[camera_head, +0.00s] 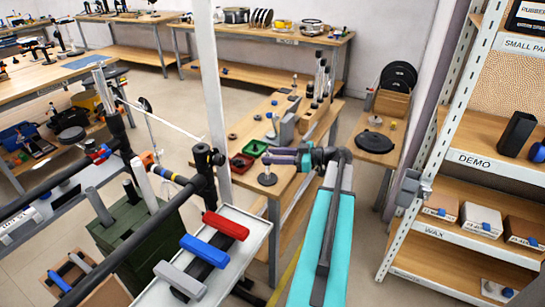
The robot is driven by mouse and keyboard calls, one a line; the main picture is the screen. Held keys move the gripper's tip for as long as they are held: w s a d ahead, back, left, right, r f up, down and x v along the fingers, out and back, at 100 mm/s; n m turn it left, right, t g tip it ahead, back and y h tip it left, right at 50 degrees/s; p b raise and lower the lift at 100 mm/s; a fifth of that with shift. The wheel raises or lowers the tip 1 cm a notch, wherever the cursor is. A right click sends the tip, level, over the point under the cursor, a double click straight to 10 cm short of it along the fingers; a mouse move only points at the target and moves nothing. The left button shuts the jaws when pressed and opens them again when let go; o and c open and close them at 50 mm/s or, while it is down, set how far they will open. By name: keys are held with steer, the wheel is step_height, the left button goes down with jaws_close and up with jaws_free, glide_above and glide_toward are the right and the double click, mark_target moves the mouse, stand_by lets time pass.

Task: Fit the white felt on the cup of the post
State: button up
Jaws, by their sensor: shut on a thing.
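My gripper (269,157) is at the left end of my arm, over the near part of the wooden bench (285,191). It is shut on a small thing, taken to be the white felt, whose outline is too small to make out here. A short post on a pale round base (267,180) stands on the bench directly below the fingertips. The post's upper end and its cup are too small and too close to the fingers to see clearly. I cannot tell whether the felt touches the cup.
A red tray (240,164) and a green tray (255,148) lie just left of the post. Grey blocks (285,130) and several tall dark cylinders stand farther back. A white upright (212,90) rises at the left. A white shelf rack (436,125) stands at the right.

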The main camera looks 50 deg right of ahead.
steer(key=o, duration=1.1)
steer(key=shift+s, duration=0.1)
steer(key=shift+b+v, duration=1.4)
steer(key=shift+v, duration=5.55)
